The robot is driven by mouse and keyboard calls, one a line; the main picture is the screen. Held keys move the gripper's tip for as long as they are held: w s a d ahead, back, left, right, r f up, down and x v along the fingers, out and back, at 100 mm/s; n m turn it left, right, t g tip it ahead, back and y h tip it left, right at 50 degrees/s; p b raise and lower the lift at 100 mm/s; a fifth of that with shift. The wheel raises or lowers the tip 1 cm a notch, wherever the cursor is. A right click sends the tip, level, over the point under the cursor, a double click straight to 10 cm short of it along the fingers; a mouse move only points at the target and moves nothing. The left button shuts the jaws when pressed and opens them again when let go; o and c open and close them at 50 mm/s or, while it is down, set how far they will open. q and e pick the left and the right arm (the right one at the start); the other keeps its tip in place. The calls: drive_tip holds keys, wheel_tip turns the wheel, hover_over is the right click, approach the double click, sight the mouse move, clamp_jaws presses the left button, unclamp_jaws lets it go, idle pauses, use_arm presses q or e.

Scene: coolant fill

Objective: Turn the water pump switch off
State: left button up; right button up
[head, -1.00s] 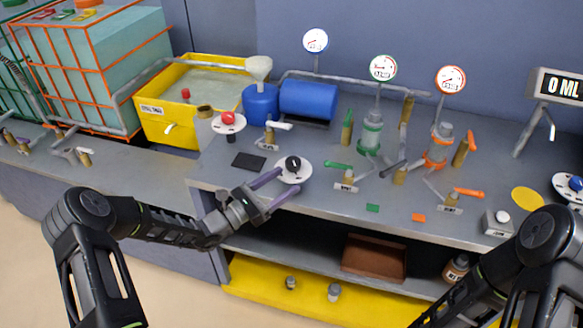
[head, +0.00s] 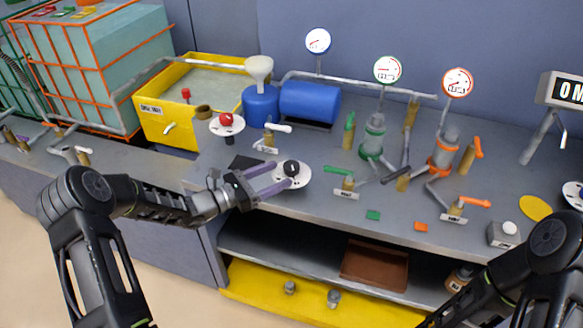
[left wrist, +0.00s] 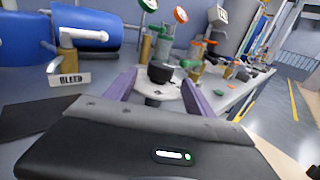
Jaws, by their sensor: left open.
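A black rotary knob (head: 291,168) stands on a round white dial plate (head: 304,175) near the bench's front edge. My left gripper (head: 285,172) is open, with its purple fingers reaching over the plate to the near left side of the knob. In the left wrist view, the black knob (left wrist: 160,72) sits between the two spread fingertips (left wrist: 159,79); I cannot tell whether they touch it. The label of this dial cannot be read. A red knob (head: 226,120) on a similar white plate stands farther back left. My right gripper is out of the picture.
A valve with a white lever (head: 279,128) and a BLEED label (left wrist: 70,79) stands behind the left gripper. A green-handled valve (head: 340,172) is close to the right of the dial. A blue tank (head: 309,100) lies behind. A brown tray (head: 375,264) is on the shelf below.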

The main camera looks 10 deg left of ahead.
sight(285, 172)
use_arm(q)
drive_tip(key=p+x, duration=0.1)
drive_tip(key=x, duration=0.4)
drive_tip(key=shift+w+d, duration=0.15)
drive_tip(key=shift+w, duration=0.05)
drive_tip(key=c, duration=1.4)
drive_tip(key=shift+o, duration=0.2)
drive_tip(key=shift+n+t+y, duration=0.8)
drive_tip(key=shift+y, duration=0.2)
drive_tip(key=o, duration=1.4)
drive_tip(key=shift+c, duration=0.2)
drive_tip(key=shift+s, duration=0.1)
